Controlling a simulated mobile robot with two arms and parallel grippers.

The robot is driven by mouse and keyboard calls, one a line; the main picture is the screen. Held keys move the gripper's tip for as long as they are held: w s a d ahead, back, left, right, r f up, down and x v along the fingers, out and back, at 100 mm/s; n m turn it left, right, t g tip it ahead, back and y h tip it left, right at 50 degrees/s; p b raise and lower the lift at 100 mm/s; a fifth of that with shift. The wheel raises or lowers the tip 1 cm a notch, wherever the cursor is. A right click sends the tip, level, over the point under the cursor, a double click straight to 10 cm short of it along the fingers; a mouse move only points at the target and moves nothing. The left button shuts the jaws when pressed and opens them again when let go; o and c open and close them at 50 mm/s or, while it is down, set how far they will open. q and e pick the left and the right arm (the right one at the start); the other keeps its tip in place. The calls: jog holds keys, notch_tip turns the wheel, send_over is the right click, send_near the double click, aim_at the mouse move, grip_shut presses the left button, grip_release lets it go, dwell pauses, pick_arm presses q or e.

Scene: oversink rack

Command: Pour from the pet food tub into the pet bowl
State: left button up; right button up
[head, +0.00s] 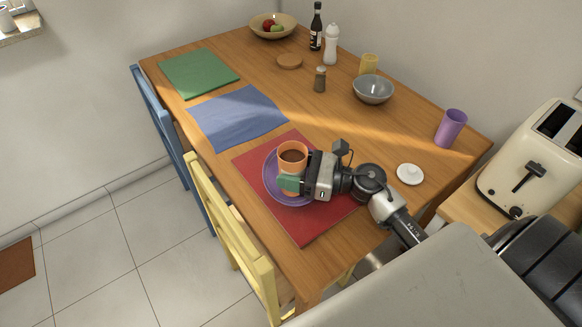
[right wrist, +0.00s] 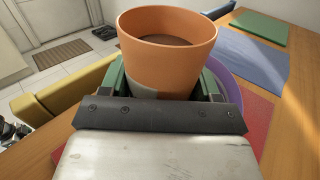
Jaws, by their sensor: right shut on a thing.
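An orange tub (head: 292,157) with brown contents, which looks like the pet food tub, is upright in my right gripper (head: 290,182). The gripper's green fingers are shut around its lower part. The tub also fills the upper middle of the right wrist view (right wrist: 165,75), its brown contents below the rim. Beneath or behind it is a round purple dish (head: 273,186) on a red mat (head: 310,228); the tub and gripper hide much of it. I cannot tell whether the tub touches the dish. A grey bowl (head: 373,91) stands farther back; which is the pet bowl is unclear.
A white lid-like disc (head: 410,174) and a purple cup (head: 451,127) are at the right. A pepper mill (head: 320,79), yellow cup (head: 369,64), bottles and fruit bowl (head: 273,27) stand farther back. Blue (head: 238,117) and green (head: 199,74) mats are bare. Chairs line the left edge.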

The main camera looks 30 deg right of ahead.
jog(key=shift+r, duration=0.15)
jog(key=s+m+p, duration=0.1)
jog(key=m+p, duration=0.2)
jog(key=a+m+p, duration=0.1)
jog(key=m+p, duration=0.2)
jog(key=p, duration=0.1)
jog(key=s+m+g+p, duration=0.1)
jog(key=m+p, duration=0.2)
jog(key=p, duration=0.1)
jog(key=shift+s+a+h, duration=0.3)
jog(key=shift+a, duration=0.05)
jog(key=shift+s+r+m+p, duration=0.1)
jog(key=shift+m+p, duration=0.4)
jog(key=shift+p, duration=0.15)
jog(key=shift+a+m, duration=0.1)
jog(key=shift+m, duration=0.3)
jog(key=shift+r+m+g+p, duration=0.6)
jog(key=shift+m+p, duration=0.5)
jog(key=shift+p, duration=0.65)
dwell(3.6)
